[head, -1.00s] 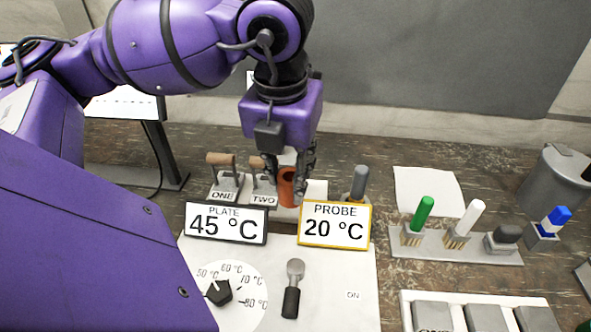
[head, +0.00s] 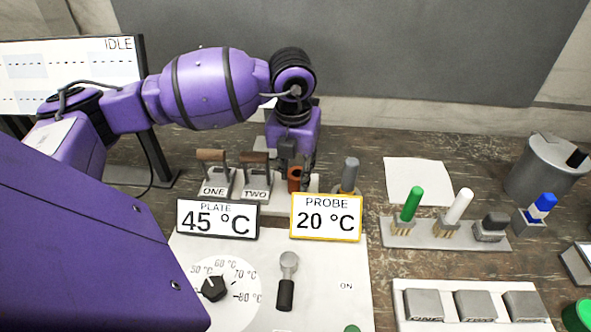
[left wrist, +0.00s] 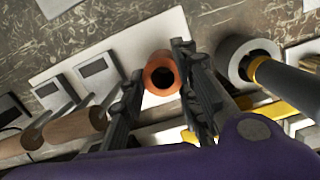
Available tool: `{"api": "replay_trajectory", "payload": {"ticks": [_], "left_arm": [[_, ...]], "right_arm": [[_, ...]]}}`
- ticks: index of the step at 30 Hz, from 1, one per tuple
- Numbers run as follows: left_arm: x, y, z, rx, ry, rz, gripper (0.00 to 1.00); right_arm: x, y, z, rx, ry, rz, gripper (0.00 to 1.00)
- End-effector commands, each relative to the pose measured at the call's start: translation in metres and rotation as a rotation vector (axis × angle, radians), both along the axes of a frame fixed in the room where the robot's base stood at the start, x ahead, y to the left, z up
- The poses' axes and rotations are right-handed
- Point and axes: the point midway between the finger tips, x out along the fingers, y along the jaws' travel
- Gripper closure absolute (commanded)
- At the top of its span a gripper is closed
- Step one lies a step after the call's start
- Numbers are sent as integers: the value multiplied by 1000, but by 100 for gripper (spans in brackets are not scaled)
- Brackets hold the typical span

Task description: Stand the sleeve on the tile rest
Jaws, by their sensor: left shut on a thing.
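The sleeve is an orange-brown hollow tube (head: 295,180), upright behind the PROBE display in the head view. In the left wrist view I look down into its dark open top (left wrist: 160,76). My left gripper (head: 297,165) comes down from above and is shut on the sleeve, with one finger on each side (left wrist: 158,88). A pale flat tile (left wrist: 115,55) lies below and around the sleeve in the left wrist view; I take it for the tile rest. The sleeve's lower end is hidden, so I cannot tell whether it touches the tile. My right gripper is out of view.
Lever blocks ONE (head: 214,190) and TWO (head: 255,188) stand left of the sleeve. A grey-handled tool in a round holder (head: 349,175) stands close on the right. The PLATE (head: 217,219) and PROBE (head: 326,217) displays stand in front.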

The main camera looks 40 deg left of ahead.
Motion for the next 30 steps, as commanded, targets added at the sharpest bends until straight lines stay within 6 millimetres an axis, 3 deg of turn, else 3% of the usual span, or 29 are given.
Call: {"api": "replay_trajectory", "payload": {"ticks": [12,13,14,23,30], "left_arm": [[1,0,-6,-1,-4,0,100],[0,0,-6,-1,-3,0,67],[1,0,-5,-1,-3,0,63],[1,0,-4,-1,-4,0,63],[-1,-1,22,1,-7,0,63]], "right_arm": [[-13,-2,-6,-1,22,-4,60],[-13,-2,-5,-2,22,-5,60],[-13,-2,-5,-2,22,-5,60],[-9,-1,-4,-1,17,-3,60],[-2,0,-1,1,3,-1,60]]}}
